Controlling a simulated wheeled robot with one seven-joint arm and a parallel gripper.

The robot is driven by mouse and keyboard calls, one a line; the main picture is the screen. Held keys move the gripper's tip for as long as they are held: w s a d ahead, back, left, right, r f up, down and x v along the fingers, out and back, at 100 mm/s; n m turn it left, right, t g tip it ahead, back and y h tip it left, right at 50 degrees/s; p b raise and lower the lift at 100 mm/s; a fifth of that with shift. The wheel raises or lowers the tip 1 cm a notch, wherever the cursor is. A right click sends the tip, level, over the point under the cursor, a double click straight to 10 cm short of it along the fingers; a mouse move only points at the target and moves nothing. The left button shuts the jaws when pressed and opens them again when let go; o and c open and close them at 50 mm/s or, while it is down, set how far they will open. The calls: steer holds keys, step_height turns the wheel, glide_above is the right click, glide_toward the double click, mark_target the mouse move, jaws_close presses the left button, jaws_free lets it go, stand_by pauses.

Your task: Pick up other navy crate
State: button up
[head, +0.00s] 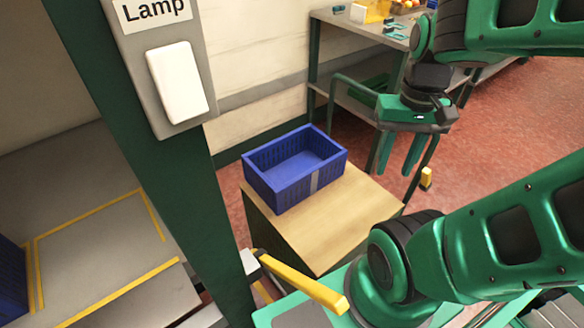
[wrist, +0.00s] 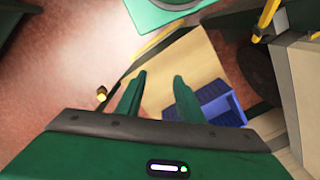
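A navy crate (head: 295,192) stands upright and empty on a wooden-topped stand (head: 345,222), with a pale strip on its near wall. In the wrist view the crate (wrist: 225,98) lies beyond and right of my fingers, partly hidden by the right finger. A second navy crate (head: 11,282) is cut off at the left edge of the head view, on a grey surface with yellow lines. My gripper (head: 396,172) hangs to the right of the first crate, fingers apart and empty. Its two separated fingers also show in the wrist view (wrist: 159,80).
A green post (head: 150,130) with a lamp switch (head: 177,82) stands between the two crates. A yellow bar (head: 300,283) lies in front of the stand. A metal workbench (head: 365,28) with small items stands at the back. Red floor (head: 490,130) is open to the right.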

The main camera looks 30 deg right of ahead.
steer(key=m, duration=0.9)
glide_toward(311, 170)
steer(key=f, duration=0.5)
steer(key=shift+s+d+f, duration=0.1)
steer(key=shift+s+d, duration=0.15)
steer(key=shift+d, duration=0.05)
steer(key=f, duration=0.5)
steer(key=shift+w+a, duration=0.15)
steer(key=shift+w, duration=0.05)
steer(key=shift+d+f, duration=0.15)
steer(key=shift+f, duration=1.4)
steer(key=shift+d+f, duration=0.15)
steer(key=shift+f, duration=1.45)
steer(key=shift+c, duration=0.6)
jaws_close()
